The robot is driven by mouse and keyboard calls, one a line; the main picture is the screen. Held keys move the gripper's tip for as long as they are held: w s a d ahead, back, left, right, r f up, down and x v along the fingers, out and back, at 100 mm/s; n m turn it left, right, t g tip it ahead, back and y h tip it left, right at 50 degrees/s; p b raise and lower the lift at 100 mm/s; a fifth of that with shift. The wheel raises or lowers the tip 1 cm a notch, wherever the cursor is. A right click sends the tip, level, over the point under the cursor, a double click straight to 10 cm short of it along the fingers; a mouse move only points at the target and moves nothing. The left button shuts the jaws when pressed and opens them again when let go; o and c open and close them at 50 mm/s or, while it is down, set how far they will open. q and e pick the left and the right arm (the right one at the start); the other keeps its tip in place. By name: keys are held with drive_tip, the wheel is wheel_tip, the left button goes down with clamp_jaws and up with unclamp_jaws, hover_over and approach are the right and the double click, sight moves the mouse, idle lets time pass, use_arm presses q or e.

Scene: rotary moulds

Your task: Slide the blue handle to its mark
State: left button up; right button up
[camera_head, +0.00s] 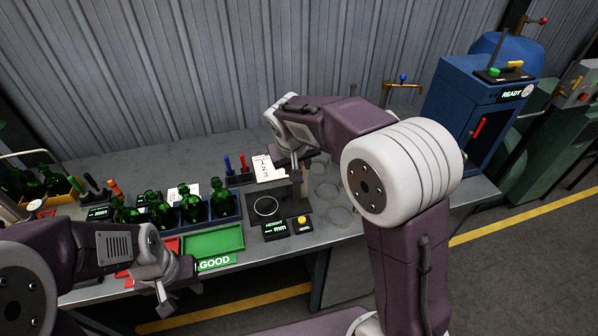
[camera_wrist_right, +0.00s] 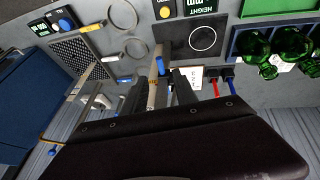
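The blue handle (camera_wrist_right: 160,65) shows in the right wrist view on a slim upright gauge post (camera_wrist_right: 153,93) beside the dark height plate (camera_wrist_right: 190,40). In the head view my right arm hides the handle. My right gripper (camera_wrist_right: 161,86) has its two dark fingers apart, on either side of the post, with the handle just past the fingertips. I see no clear contact with the handle. I cannot make out its mark. My left gripper (camera_head: 177,287) is open and empty near the front edge of the bench, away from the handle.
The height display (camera_head: 275,229) stands at the plate's front. A green GOOD tray (camera_head: 215,242) and a dark crate of green bottles (camera_head: 224,208) are to its left. Ring gauges (camera_head: 340,216) lie to its right. A blue READY machine (camera_head: 465,115) stands far right.

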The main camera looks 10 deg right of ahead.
drive_tip(key=p+x, duration=0.1)
drive_tip(key=x, duration=0.6)
drive_tip(key=shift+w+f, duration=0.1)
drive_tip(key=shift+w, duration=0.2)
drive_tip(key=shift+w+d+f, duration=0.15)
drive_tip(key=shift+f, duration=0.45)
clamp_jaws()
idle(0.4)
